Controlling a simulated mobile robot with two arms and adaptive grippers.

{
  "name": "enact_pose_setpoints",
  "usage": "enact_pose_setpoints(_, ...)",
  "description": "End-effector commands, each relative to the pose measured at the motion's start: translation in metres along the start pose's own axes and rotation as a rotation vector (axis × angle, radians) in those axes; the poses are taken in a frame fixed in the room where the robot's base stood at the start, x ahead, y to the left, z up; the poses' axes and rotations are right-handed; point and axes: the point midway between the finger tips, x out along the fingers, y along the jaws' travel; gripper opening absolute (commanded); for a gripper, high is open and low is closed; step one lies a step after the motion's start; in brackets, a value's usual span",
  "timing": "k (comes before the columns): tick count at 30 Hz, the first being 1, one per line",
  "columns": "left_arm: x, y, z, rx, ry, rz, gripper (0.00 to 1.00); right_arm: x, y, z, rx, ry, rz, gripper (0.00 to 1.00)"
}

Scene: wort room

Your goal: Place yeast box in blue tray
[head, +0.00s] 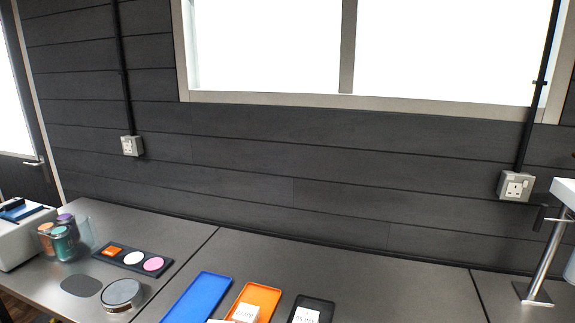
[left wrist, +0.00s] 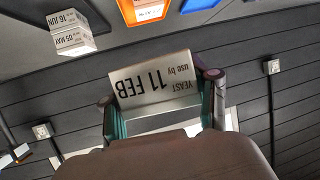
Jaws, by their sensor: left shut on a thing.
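The yeast box (left wrist: 152,84) is white, with a printed label reading "YEAST use by 11 FEB". In the left wrist view it sits between the two fingers of my left gripper (left wrist: 160,88), which is shut on it. The blue tray (head: 198,299) lies on the dark worktop at the bottom centre of the head view. Its edge also shows at the top of the left wrist view (left wrist: 200,5), apart from the box. In the head view my left gripper does not show. My right gripper is in neither view.
Right of the blue tray are an orange tray (head: 262,297) and a black tray (head: 322,304), each with a white box in it. To the left are a round tin (head: 122,294), a dark holder with coloured discs (head: 133,260) and a clear container of jars (head: 64,240).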

Motion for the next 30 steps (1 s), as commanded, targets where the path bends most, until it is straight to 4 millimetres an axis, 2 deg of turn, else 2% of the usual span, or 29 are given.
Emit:
enact_pose_setpoints(1, -0.013, -0.011, 0.014, -0.006, 0.005, -0.018, 0.17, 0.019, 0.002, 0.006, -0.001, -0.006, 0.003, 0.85)
enact_pose_setpoints(7, -0.060, -0.036, 0.022, -0.018, 0.006, -0.069, 0.17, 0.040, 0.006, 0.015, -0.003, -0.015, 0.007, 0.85)
enact_pose_setpoints(12, -0.077, -0.043, 0.022, -0.021, 0.008, -0.084, 0.17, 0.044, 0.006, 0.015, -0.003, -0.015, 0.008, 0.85)
enact_pose_setpoints(16, -0.077, -0.043, 0.020, -0.021, 0.007, -0.084, 0.17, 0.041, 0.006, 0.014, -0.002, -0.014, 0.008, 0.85)
enact_pose_setpoints(19, -0.068, -0.038, 0.014, -0.020, 0.006, -0.074, 0.17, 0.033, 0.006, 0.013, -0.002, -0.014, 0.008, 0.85)
enact_pose_setpoints(22, -0.046, -0.026, 0.004, -0.015, 0.004, -0.050, 0.17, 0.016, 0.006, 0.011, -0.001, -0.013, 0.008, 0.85)
enact_pose_setpoints(26, -0.005, 0.000, -0.014, -0.002, 0.001, -0.001, 0.17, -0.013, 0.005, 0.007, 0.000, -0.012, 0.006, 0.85)
enact_pose_setpoints(30, 0.040, 0.036, -0.032, 0.021, 0.003, 0.061, 0.17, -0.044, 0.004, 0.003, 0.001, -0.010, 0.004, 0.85)
